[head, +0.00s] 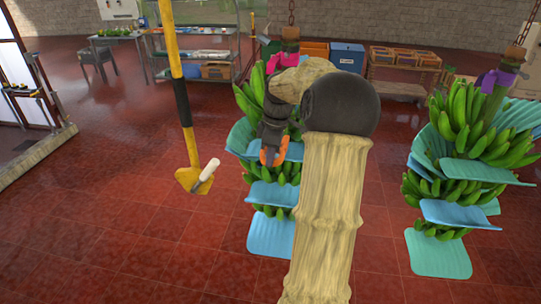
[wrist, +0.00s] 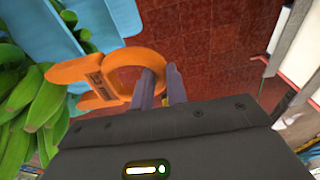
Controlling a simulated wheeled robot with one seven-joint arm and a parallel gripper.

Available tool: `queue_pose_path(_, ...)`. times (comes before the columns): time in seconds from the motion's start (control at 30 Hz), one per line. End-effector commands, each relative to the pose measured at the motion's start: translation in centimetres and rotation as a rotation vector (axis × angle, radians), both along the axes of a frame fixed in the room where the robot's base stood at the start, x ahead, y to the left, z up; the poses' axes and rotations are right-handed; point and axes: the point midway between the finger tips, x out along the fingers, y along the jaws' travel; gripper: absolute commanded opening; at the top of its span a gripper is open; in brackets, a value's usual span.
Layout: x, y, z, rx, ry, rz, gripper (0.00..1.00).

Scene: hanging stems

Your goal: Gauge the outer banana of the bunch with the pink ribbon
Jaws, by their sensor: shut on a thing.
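The bunch with the pink ribbon (head: 282,60) hangs in the middle of the head view, its green bananas (head: 248,98) partly hidden behind my arm. Green bananas (wrist: 40,105) also fill the left of the wrist view. My gripper (wrist: 161,78) is shut on the ring handle of an orange gauge (wrist: 118,57); the gauge (head: 274,154) also shows below my wrist in the head view. Its forked end points toward the bananas, close beside the nearest one. I cannot tell whether it touches or straddles a banana.
Blue sheets (head: 272,193) stick out between the bunch's tiers; one (wrist: 100,18) lies beyond the gauge. A second bunch with a purple ribbon (head: 496,79) hangs at right. A yellow post (head: 182,105) holding a white-handled tool (head: 208,170) stands left. Red floor (head: 110,220) is clear.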

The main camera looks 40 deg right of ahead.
Motion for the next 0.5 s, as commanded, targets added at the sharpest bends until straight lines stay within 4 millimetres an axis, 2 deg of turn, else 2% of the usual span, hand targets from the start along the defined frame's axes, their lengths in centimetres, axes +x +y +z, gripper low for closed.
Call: queue_pose_path(0.5, 0.59, -0.62, 0.08, 0.001, -0.001, 0.001, 0.00)
